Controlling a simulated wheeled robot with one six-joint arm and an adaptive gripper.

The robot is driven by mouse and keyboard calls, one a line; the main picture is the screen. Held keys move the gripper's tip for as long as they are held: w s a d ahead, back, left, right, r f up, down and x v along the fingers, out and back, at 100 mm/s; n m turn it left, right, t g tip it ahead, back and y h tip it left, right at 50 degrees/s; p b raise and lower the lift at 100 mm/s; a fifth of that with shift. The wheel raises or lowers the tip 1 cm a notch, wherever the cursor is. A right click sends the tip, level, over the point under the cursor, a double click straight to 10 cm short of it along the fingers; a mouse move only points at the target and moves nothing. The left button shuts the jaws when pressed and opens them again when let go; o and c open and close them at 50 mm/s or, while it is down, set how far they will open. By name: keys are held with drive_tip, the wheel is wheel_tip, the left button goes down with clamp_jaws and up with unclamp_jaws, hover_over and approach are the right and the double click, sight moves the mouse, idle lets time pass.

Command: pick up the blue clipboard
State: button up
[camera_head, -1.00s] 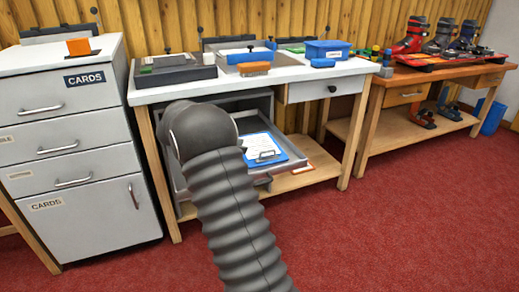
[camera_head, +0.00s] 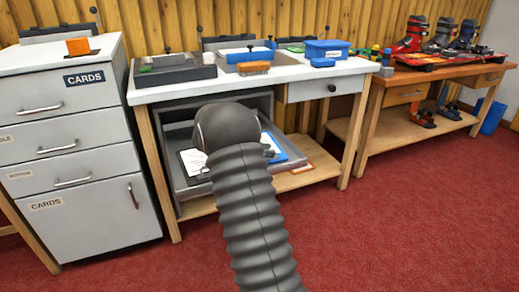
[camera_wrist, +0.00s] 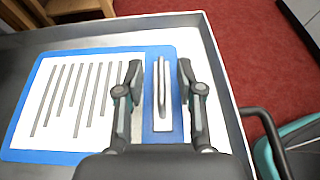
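The blue clipboard (camera_wrist: 86,53) lies flat in the grey drawer, with a lined white sheet (camera_wrist: 75,95) on it and a metal clip (camera_wrist: 161,95) near its right end. My open gripper (camera_wrist: 159,68) is over that end, one finger on each side of the clip. I cannot tell whether the fingers touch the board. In the head view my arm covers much of the clipboard (camera_head: 283,146), and my gripper is hidden there.
The pulled-out drawer (camera_head: 178,172) sits under the white-topped bench (camera_head: 300,72); its wall stands close to my gripper. Another clipboard (camera_head: 192,161) with white paper lies left in it. A cards cabinet (camera_head: 85,165) stands left. Red floor in front is clear.

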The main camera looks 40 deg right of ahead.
drive_tip(key=shift+x, duration=1.55)
clamp_jaws()
drive_tip(key=shift+r, duration=0.2)
